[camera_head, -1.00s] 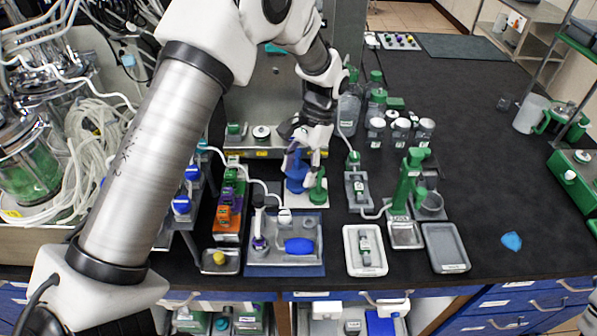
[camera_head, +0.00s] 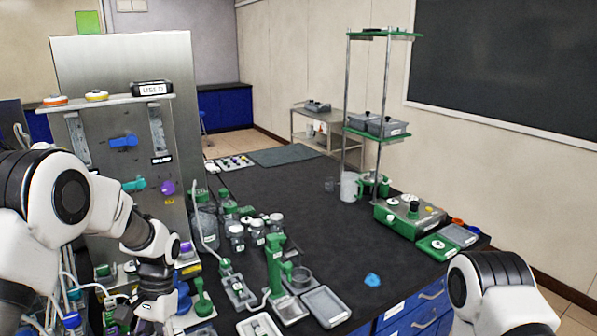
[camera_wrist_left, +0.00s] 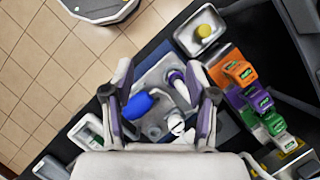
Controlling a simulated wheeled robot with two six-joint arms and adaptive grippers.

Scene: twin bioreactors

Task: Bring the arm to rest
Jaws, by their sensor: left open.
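My left arm (camera_head: 70,195) comes in from the left of the head view, bent, with its wrist hanging down over the left front of the black bench. My left gripper (camera_wrist_left: 163,92) is open in the wrist view, with its two fingers wide apart and nothing gripped. Below it lies a grey tray (camera_wrist_left: 153,78) holding a blue oval piece (camera_wrist_left: 138,105) and a purple-and-white tool (camera_wrist_left: 178,84). I cannot tell the height above the tray. Part of my right arm (camera_head: 497,290) shows at lower right in the head view; its gripper is out of view.
A steel cabinet (camera_head: 125,75) stands behind my left arm. Blue and green pieces (camera_head: 200,297) and jars (camera_head: 237,232) stand close to its right. A green stand (camera_head: 273,262) is farther right. In the wrist view, coloured blocks (camera_wrist_left: 248,97) line the right. The bench's middle (camera_head: 325,225) is clear.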

